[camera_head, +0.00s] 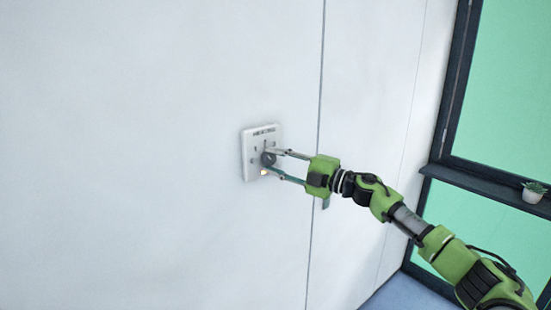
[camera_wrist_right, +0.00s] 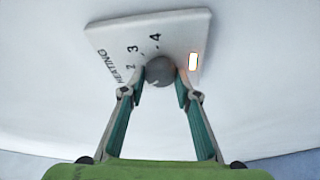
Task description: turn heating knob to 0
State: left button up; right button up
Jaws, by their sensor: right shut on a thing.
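The heating panel (camera_head: 250,161) is a white plate mounted on the wall. The dark grey round heating knob (camera_head: 268,159) sits on it, with a small lit orange light (camera_head: 263,172) below. In the right wrist view the knob (camera_wrist_right: 160,71) lies between the fingertips, beside the printed marks 2, 3 and 4 and the word HEATING. My right gripper (camera_head: 271,164) is shut on the knob, one finger on each side. The lit light (camera_wrist_right: 193,61) also shows there. The knob's pointer is not clear, so its setting cannot be read. My left gripper is not in view.
The white wall (camera_head: 130,150) around the panel is flat and clear, with a vertical seam (camera_head: 315,120) right of it.

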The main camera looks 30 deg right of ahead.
jog(key=n+p, duration=0.1)
jog(key=n+g+p, duration=0.1)
jog(key=n, duration=0.1)
jog(key=shift+r+n+h+p, duration=0.3)
jog(key=shift+r+h+p, duration=0.05)
jog(key=shift+h, duration=0.05)
jog(key=n+g+h+p, duration=0.1)
jog(key=n+p, duration=0.1)
jog(key=p, duration=0.1)
jog(key=shift+n, duration=0.4)
jog(key=shift+n+g+h+p, duration=0.3)
jog(key=shift+n+h+p, duration=0.1)
jog(key=shift+n+p, duration=0.45)
jog(key=shift+a+f+n+h, duration=0.15)
jog(key=shift+n+h, duration=0.15)
jog(key=shift+n, duration=0.35)
jog(key=o, duration=1.1)
